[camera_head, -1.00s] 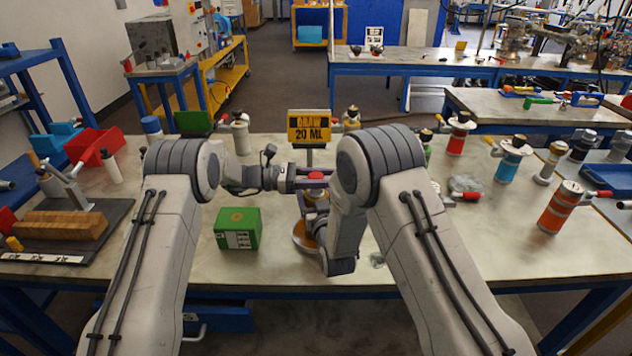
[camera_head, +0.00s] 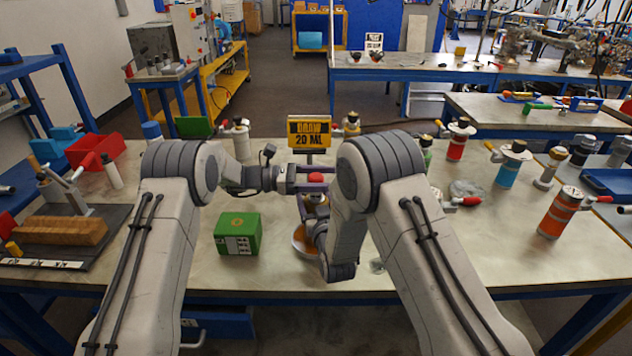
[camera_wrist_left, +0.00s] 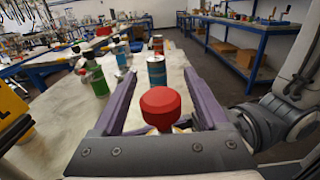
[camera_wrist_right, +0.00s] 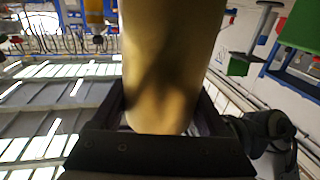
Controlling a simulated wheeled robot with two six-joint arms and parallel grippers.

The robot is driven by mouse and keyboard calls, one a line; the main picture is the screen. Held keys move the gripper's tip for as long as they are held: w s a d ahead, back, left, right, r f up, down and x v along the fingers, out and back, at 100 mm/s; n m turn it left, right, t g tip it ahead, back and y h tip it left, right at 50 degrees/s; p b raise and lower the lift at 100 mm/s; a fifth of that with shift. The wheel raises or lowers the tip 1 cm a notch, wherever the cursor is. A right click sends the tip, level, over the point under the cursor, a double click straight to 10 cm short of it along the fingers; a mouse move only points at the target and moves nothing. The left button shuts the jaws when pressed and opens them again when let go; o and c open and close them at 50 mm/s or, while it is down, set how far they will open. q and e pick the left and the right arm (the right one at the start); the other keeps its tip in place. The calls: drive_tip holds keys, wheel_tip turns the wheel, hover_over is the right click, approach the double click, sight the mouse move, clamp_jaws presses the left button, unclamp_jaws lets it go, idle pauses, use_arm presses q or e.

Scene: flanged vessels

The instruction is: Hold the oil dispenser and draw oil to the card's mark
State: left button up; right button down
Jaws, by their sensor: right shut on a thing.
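The card (camera_head: 309,132) reads "DRAW 20 ML" and stands upright behind the dispenser. The oil dispenser (camera_head: 314,205) has a red knob (camera_head: 315,177) on top and a brass-coloured body, which fills the middle of the right wrist view (camera_wrist_right: 168,65). An orange-brown dish (camera_head: 305,243) shows at its foot. My left gripper (camera_head: 312,182) is open, its fingers on both sides of the red knob with gaps, as the left wrist view (camera_wrist_left: 160,105) shows. My right gripper (camera_wrist_right: 160,105) is shut on the dispenser's body; my right arm partly hides it in the head view. The oil level is not visible.
A green box (camera_head: 238,233) stands left of the dispenser. A dark board with a wooden block (camera_head: 62,230) lies at the far left. Red (camera_head: 456,138), blue (camera_head: 511,164) and orange (camera_head: 560,212) canisters stand on the right. The front middle of the bench is mostly clear.

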use_arm(q)
drive_tip(key=shift+a+f, duration=0.1)
drive_tip(key=shift+a, duration=2.9)
drive_tip(key=a, duration=1.2)
use_arm(e)
unclamp_jaws()
